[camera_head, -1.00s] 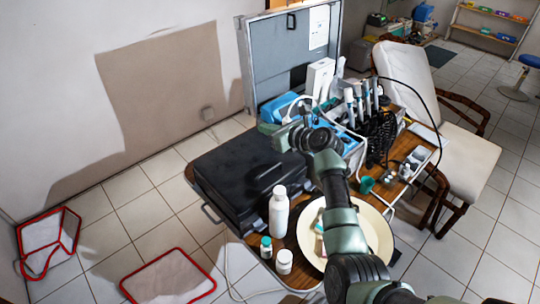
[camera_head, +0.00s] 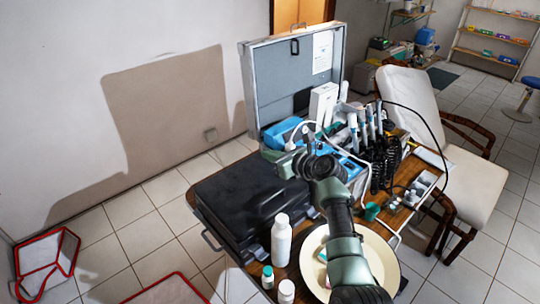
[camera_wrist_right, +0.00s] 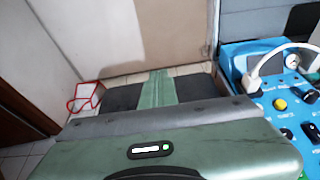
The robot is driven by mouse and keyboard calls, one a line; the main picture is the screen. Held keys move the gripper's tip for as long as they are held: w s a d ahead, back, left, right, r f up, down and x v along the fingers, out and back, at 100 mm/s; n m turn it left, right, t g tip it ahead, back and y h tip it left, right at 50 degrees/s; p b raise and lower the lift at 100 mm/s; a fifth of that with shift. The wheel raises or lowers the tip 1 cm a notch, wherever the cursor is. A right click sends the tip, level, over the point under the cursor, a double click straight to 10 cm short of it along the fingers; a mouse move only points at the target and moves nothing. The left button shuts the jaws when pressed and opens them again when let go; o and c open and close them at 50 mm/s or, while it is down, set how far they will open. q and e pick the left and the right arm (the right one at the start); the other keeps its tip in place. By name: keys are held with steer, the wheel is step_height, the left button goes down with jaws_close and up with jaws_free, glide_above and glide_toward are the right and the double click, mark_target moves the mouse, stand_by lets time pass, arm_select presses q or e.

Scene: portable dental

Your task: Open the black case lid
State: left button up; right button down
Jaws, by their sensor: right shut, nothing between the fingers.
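The black case (camera_head: 235,208) lies flat on the wooden table with its lid down. My right gripper (camera_head: 268,154) is over the far right part of the case and looks shut and empty. The head view does not show clearly whether it touches the lid. In the right wrist view, its green fingers (camera_wrist_right: 155,90) reach forward between dark areas that look like the case top (camera_wrist_right: 120,97). My left gripper is not in view.
A white bottle (camera_head: 281,240) and small jars stand in front of the case. A cream plate (camera_head: 380,262) is under my right arm. A blue dental unit (camera_head: 285,133) and an open grey case lid (camera_head: 280,75) stand behind.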

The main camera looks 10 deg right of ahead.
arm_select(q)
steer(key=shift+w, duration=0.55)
